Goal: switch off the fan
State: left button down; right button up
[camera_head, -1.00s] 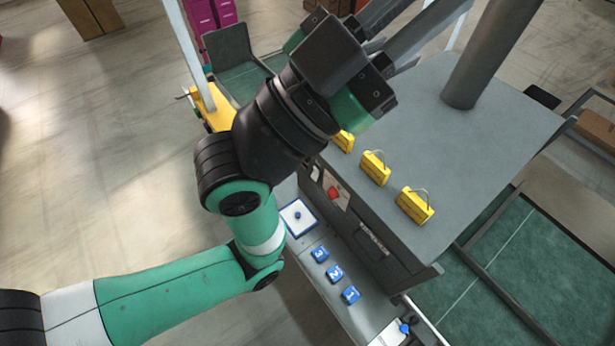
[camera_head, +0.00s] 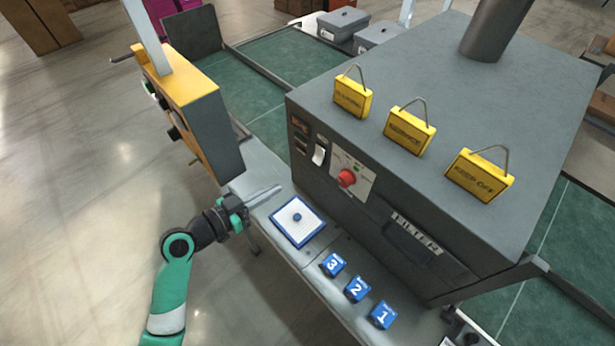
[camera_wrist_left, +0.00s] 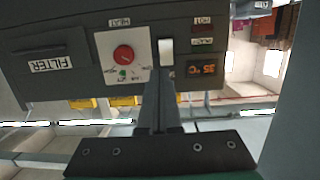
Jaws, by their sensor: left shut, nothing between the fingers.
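The machine's front panel carries a white rocker switch (camera_head: 319,155). It also shows in the left wrist view (camera_wrist_left: 166,52), beside the red knob (camera_wrist_left: 123,54) and the lit temperature display (camera_wrist_left: 203,70). I cannot tell which way the rocker is pressed. My left gripper (camera_head: 281,188) is shut and empty, over the front ledge to the left of and below the rocker, pointing toward the panel. In the left wrist view its closed fingers (camera_wrist_left: 160,90) point at the panel, their tips just below the rocker in the picture; contact cannot be judged. My right gripper is not in view.
A blue-framed white pad (camera_head: 310,231) and blue numbered blocks (camera_head: 356,289) lie on the ledge. A yellow-and-grey box (camera_head: 195,100) on a post stands left of the machine (camera_head: 400,60). Several yellow tags (camera_head: 410,130) stand on its top. A filter drawer (camera_head: 415,240) is right of the knob.

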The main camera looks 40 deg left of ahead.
aim_at(318, 161)
pick_arm(q)
jog(key=shift+a, duration=0.3)
jog(key=w+f, duration=0.1)
jog(key=w, duration=0.8)
jog(key=w+f, duration=0.1)
jog(key=w, duration=0.3)
jog(key=shift+w+d+f+b, duration=0.25)
jog(key=shift+w+f+b, duration=0.05)
jog(key=shift+w+b, duration=0.1)
